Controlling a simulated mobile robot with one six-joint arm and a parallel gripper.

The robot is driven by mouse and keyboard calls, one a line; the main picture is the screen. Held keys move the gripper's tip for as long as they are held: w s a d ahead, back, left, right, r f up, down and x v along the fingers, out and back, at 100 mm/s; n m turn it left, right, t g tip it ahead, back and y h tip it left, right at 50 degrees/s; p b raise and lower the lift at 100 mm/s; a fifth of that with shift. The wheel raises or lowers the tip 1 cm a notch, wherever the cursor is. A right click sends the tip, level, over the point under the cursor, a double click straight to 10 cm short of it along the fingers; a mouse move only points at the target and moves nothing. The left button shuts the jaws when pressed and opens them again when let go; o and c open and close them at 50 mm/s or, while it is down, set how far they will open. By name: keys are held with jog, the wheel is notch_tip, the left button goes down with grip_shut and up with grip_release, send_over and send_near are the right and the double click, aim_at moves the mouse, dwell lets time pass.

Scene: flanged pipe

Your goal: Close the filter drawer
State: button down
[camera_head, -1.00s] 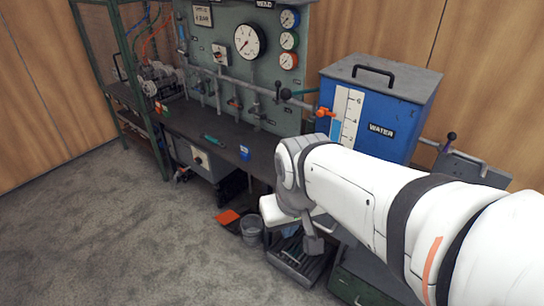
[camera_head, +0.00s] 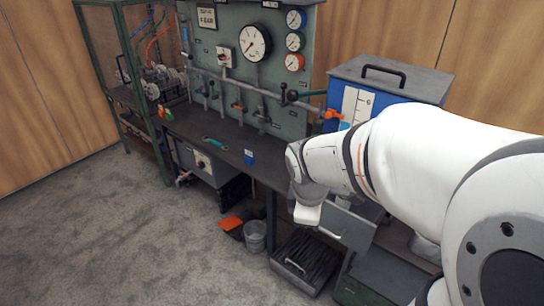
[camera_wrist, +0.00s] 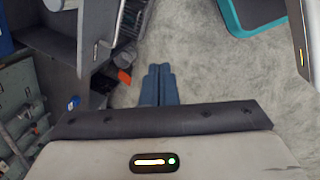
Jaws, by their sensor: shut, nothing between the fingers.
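A grey drawer (camera_head: 352,229) with a light bar handle stands out from under the bench, right of centre in the head view. I take it for the filter drawer; its label and inside are not readable. My gripper shows in the wrist view as two dark blue fingers (camera_wrist: 158,84), pressed together and empty, above bare floor. In the head view its white body is just left of the drawer front, and its fingertips are hidden. I cannot tell whether it touches the drawer. In the wrist view a grey panel (camera_wrist: 58,48) lies left of the fingers.
A low dark ribbed tray (camera_head: 318,262) with a handle sits on the floor below. A bucket (camera_head: 255,238) and an orange dustpan (camera_head: 230,223) stand left of it. The bench (camera_head: 190,125) runs behind. The carpet at left is clear.

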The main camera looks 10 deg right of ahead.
jog(key=w+d+f+n+b, duration=0.2)
jog(key=w+f+n, duration=0.1)
jog(key=f, duration=0.3)
jog(key=w+d+f+n+b, duration=0.1)
jog(key=w+d+f+n, duration=0.2)
jog(key=w+f+n, duration=0.1)
jog(key=w+d+f+n+b, duration=0.2)
jog(key=f+n, duration=0.4)
jog(key=f, duration=0.3)
jog(key=shift+w+d+h+b, duration=0.3)
jog(key=shift+w+d+h, duration=0.1)
jog(key=shift+w, duration=0.3)
jog(key=shift+a, duration=0.1)
